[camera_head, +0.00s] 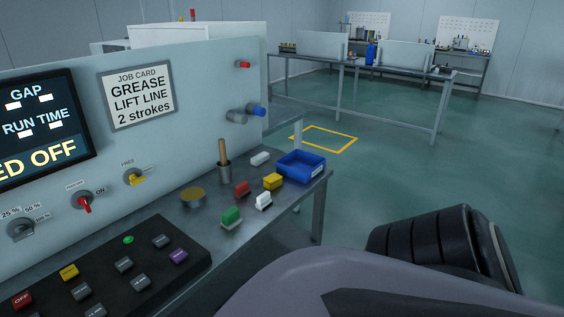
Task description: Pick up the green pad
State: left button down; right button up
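The green pad (231,215) is a small block, green on top with a pale layer beneath. It lies on the grey metal ledge (205,225) below the panel, at the ledge's front edge side. Nothing covers it. Neither of my grippers can be seen. A grey and black part of my own body fills the lower right of the view, apart from the pad.
Near the pad are a red block (242,188), a white block (263,201), a yellow block (272,181), another white block (260,159), a blue bin (301,166), a cup with a wooden handle (223,170) and a round tin (193,197). A black button box (128,262) stands left.

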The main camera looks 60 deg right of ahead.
aim_at(231, 219)
jog(key=z, duration=1.65)
jog(key=i+l, duration=0.1)
jog(key=l, duration=0.25)
jog(key=i+l+u, duration=0.1)
jog(key=l, duration=0.25)
